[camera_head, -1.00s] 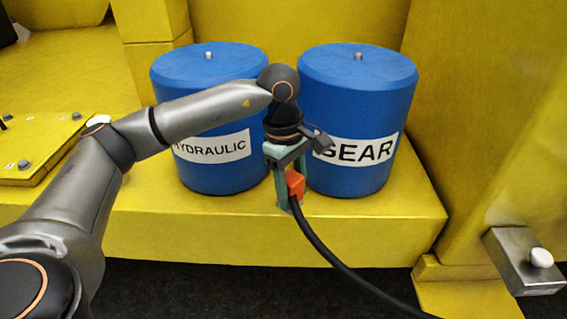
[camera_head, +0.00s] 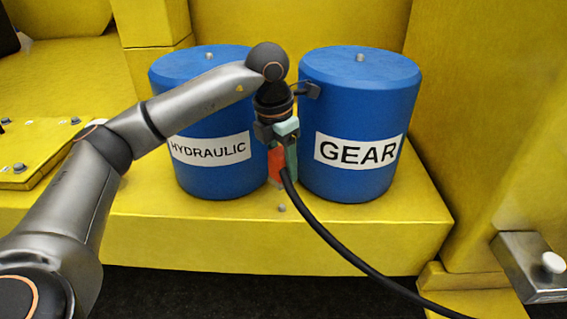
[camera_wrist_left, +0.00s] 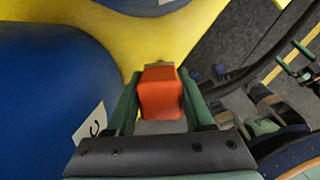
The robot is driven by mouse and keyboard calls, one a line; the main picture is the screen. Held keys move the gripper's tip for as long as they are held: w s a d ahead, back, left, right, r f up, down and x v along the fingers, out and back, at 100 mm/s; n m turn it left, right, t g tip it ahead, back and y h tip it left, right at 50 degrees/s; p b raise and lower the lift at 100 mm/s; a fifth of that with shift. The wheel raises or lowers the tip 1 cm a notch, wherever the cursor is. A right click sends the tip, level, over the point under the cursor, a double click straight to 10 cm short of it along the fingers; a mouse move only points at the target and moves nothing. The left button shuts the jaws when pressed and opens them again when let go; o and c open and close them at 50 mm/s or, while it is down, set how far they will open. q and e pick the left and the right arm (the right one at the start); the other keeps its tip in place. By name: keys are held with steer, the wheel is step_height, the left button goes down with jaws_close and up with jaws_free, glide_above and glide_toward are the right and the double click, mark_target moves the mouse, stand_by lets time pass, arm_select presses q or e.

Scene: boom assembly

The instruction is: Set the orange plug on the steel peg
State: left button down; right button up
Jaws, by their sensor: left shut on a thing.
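The orange plug (camera_head: 277,165) is held between the green fingers of my left gripper (camera_head: 283,160), which points down in front of the gap between two blue drums. In the left wrist view the orange plug (camera_wrist_left: 160,93) sits between the two green fingers of the left gripper (camera_wrist_left: 158,100). A small steel peg (camera_head: 281,208) stands on the yellow ledge, a little below the plug in the head view and apart from it. Part of what looks like my right gripper (camera_wrist_left: 290,65) shows at the right of the wrist view; its opening is unclear.
The blue HYDRAULIC drum (camera_head: 210,175) and blue GEAR drum (camera_head: 358,100) stand close on both sides of the left gripper. The yellow ledge (camera_head: 210,228) in front is clear. A steel block with a white knob (camera_head: 552,263) is at the right.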

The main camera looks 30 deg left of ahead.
arm_select(q)
steer(key=shift+f+b, duration=2)
steer(key=shift+f, duration=0.7)
steer(key=shift+f, duration=0.25)
steer(key=shift+f+b, duration=0.25)
steer(key=shift+b, duration=0.05)
steer(key=shift+f+b, duration=0.65)
steer(key=shift+f, duration=0.4)
steer(key=shift+c, duration=1)
jaws_free()
steer(key=shift+f, duration=0.1)
